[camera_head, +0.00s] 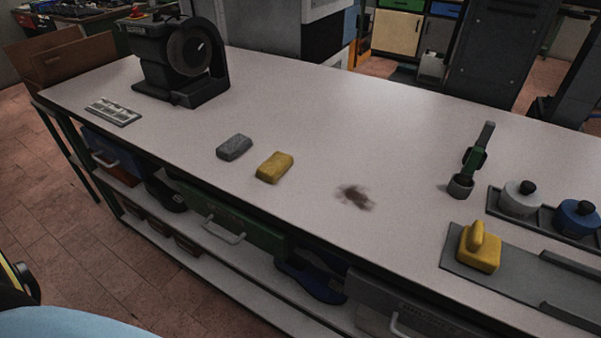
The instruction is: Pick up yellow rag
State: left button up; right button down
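A yellow rag (275,167), a small folded block shape, lies flat on the white workbench (330,110) near its front edge. A grey rag (234,147) of like shape lies just to its left, a small gap apart. A dark brown stain (355,196) marks the bench top to the right of the yellow rag. Nothing touches or covers the yellow rag. Neither of my grippers shows in the head view.
A dark grinder-like machine (178,60) and a small metal tray (113,111) stand at the left. A green tool (474,160), a holder with white (520,198) and blue (577,218) pots, and a yellow handled block (479,249) on a grey plate occupy the right. The bench middle is clear.

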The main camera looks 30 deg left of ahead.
aim_at(276, 165)
jog(key=z, duration=2.8)
jog(key=k, duration=1.6)
jog(key=u, duration=1.7)
